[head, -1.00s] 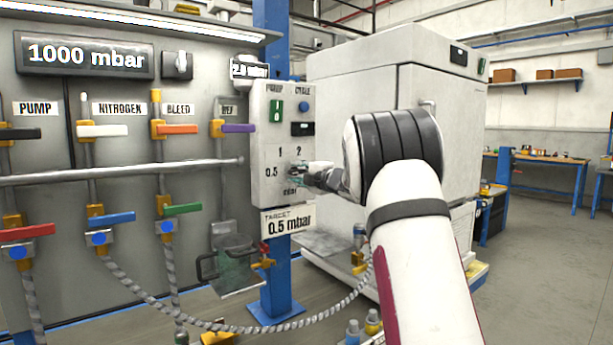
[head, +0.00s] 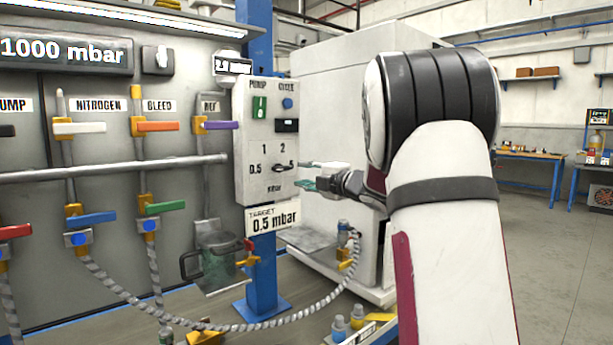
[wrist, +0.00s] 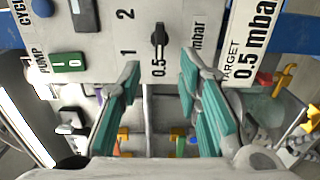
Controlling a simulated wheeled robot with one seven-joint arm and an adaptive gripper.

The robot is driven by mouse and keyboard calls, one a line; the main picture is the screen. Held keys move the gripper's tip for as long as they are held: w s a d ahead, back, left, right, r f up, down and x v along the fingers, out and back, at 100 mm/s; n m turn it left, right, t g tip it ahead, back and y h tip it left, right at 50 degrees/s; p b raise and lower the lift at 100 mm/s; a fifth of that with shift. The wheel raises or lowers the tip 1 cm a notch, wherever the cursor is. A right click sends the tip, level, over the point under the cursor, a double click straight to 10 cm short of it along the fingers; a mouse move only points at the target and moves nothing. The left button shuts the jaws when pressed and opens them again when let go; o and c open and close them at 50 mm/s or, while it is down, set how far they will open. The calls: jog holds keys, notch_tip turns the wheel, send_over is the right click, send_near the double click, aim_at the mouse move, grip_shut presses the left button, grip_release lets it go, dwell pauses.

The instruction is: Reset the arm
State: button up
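My gripper (head: 318,176) is in front of the right edge of the control panel (head: 240,140), apart from the panel in the head view. In the wrist view its two teal-padded fingers (wrist: 160,75) are spread with nothing between them. My white arm fills the right front.
A target card (head: 272,217) reading 0.5 mbar hangs under the panel. A pressure display (head: 65,52) reads 1000 mbar. Pipes and coloured valve levers stand at left, a large white cabinet (head: 330,100) behind my gripper. Open floor (head: 560,270) lies at right.

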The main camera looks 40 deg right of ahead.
dwell(0.3)
jog(key=s+a+f+m+g, duration=0.6)
jog(key=s+a, duration=0.4)
jog(key=s, duration=0.6)
jog(key=s+a+f+m+g, duration=0.55)
jog(key=s+a, duration=0.45)
jog(key=s, duration=0.6)
jog(key=s+a+f+m+g, duration=0.65)
jog(key=s+a, duration=0.45)
jog(key=s, duration=0.5)
notch_tip(320, 180, up, 24)
jog(key=t+p, duration=0.4)
jog(key=p, duration=1.8)
jog(key=shift+s+d+m+h, duration=0.15)
jog(key=shift+m+h, duration=0.15)
